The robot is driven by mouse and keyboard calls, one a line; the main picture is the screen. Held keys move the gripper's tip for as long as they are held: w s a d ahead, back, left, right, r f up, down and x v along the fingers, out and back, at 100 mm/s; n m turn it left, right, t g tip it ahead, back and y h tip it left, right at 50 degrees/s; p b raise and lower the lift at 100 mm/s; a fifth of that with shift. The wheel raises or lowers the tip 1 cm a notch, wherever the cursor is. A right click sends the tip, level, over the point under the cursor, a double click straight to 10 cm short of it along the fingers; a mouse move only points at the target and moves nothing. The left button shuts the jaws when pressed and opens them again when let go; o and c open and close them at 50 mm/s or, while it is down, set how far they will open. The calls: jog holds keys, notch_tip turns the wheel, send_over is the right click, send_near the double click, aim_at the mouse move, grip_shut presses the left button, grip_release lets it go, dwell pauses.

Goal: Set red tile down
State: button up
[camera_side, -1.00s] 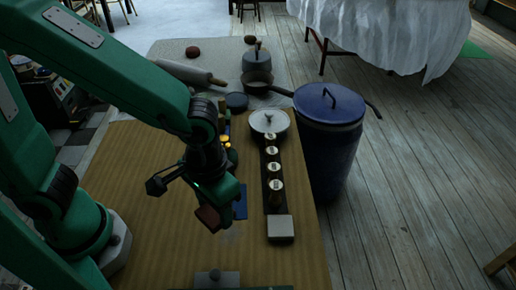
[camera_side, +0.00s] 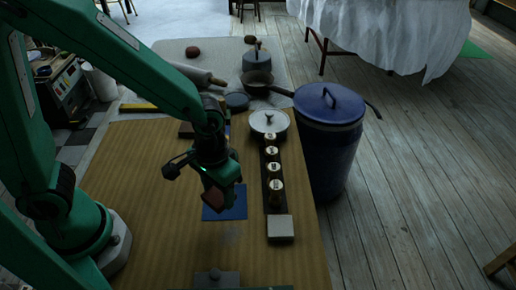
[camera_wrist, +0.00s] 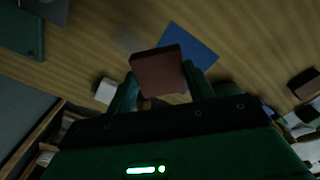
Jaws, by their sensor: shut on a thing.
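My gripper (camera_side: 216,192) is shut on the red tile (camera_side: 212,197), a dull red-brown slab, and holds it over the wooden table. The blue square (camera_side: 234,209) lies flat on the table beneath and to the right of the tile in the side view. In the wrist view the red tile (camera_wrist: 158,70) sits between the two fingers of my gripper (camera_wrist: 162,84). The tile hides part of the blue square (camera_wrist: 190,42) there. The exact gap between tile and table is hard to judge.
A dark strip (camera_side: 264,185) with several labelled round pieces stands right of the blue square, with a pale block (camera_side: 280,228) at its near end. A grey piece (camera_side: 216,279) lies at the front. A blue lidded bin (camera_side: 328,150) stands off the right edge. The left table is clear.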

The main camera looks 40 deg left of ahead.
jog(key=w+a+f, duration=0.1)
jog(key=w, duration=0.1)
jog(key=w+a+f, duration=0.1)
jog(key=a, duration=0.1)
jog(key=shift+w+f, duration=0.35)
jog(key=shift+f, duration=0.05)
jog(key=shift+d+f, duration=0.1)
jog(key=shift+f, duration=1.9)
jog(key=shift+f, duration=0.1)
jog(key=o, duration=1)
jog(key=shift+r, duration=6.15)
